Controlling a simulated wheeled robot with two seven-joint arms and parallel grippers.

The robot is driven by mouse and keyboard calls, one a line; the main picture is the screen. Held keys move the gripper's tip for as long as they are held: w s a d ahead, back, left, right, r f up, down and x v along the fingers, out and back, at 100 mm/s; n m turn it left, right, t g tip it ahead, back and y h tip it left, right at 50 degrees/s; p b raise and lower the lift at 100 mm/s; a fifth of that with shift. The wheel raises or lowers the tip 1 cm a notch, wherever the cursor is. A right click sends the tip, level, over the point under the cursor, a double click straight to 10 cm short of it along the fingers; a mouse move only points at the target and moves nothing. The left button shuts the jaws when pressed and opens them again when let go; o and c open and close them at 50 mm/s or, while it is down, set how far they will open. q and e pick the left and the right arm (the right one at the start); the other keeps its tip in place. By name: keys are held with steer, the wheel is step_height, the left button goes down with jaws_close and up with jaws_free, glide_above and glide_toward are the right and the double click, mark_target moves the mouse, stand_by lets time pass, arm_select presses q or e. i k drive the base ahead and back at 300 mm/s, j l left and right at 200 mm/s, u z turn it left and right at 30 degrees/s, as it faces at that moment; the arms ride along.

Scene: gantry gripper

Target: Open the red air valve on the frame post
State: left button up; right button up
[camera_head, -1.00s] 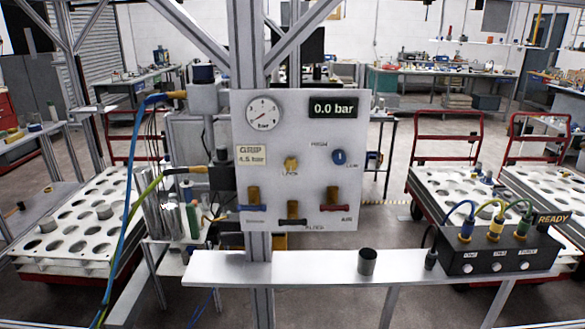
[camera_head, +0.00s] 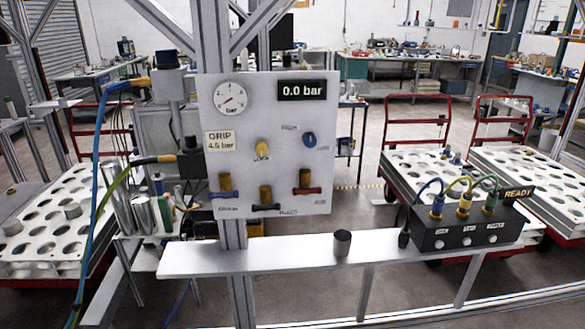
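The red-handled air valve (camera_head: 307,191) sits at the lower right of the grey panel (camera_head: 270,140) on the frame post (camera_head: 232,285). Its brass body (camera_head: 305,178) stands upright and its red handle lies across it, roughly level. A blue-handled valve (camera_head: 223,195) is at the lower left, and a black-handled valve (camera_head: 265,207) is at the lower middle. The round gauge (camera_head: 230,98) has a dial needle, and the display (camera_head: 303,91) reads 0.0 bar. Neither of my grippers is in view.
A metal shelf (camera_head: 290,250) runs below the panel, with a dark cup (camera_head: 342,242) on it. A black connector box (camera_head: 465,228) with cables and a READY display stands at its right. Blue and yellow-green hoses (camera_head: 97,180) hang at the left. Space before the panel looks clear.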

mark_target(306, 190)
steer(key=u, duration=0.3)
steer(key=i+l+u, duration=0.1)
steer(key=l+u, duration=0.5)
steer(key=l, duration=0.15)
steer(key=l+u, duration=0.3)
steer(key=l, duration=2)
